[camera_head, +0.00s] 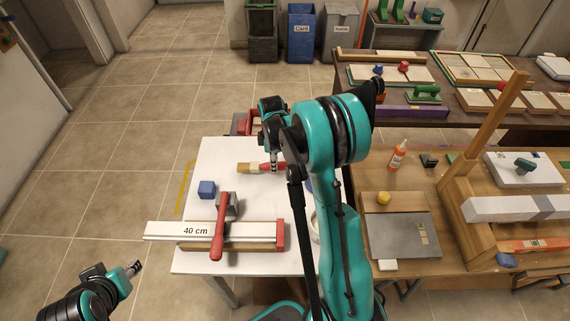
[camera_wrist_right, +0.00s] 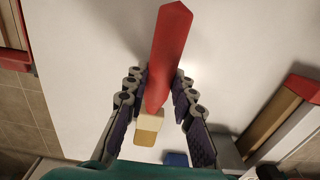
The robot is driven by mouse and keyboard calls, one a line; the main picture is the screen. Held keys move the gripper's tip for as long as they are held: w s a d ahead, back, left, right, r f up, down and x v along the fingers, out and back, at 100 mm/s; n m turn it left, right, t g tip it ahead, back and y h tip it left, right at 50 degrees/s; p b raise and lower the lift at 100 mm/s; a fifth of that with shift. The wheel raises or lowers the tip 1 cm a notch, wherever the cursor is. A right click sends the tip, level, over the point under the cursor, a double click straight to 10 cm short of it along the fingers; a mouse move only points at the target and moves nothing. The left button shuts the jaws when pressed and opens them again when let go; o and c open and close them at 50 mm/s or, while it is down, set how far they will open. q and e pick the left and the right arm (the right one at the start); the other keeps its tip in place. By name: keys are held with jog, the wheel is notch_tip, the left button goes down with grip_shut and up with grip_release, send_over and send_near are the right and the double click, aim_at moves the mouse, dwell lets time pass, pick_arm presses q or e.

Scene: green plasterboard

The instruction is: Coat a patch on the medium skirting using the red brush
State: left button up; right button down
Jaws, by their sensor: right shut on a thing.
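The red brush (camera_head: 247,168), with a red handle and pale bristles, is held flat above the white table. It also shows in the right wrist view (camera_wrist_right: 168,60). My right gripper (camera_head: 273,166) is shut on its handle, with a finger on either side. A white skirting strip labelled "40 cm" (camera_head: 167,230) lies along the front of the table, nearer than the brush and apart from it. I cannot tell from the label if it is the medium one. My left gripper (camera_head: 133,267) is off the table at lower left; its jaws are too small to read.
A red-handled tool with a grey head (camera_head: 217,243) lies across the strip. A blue block (camera_head: 207,189) stands behind the strip. The white table (camera_head: 215,155) is bare around the brush. A wooden bench (camera_head: 365,170) with a grey board (camera_head: 390,235) stands right.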

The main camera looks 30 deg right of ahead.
jog(key=shift+s+f, duration=0.1)
jog(key=shift+f, duration=1.05)
jog(key=shift+b, duration=0.3)
jog(key=shift+f, duration=0.2)
jog(key=c, duration=1.3)
grip_release()
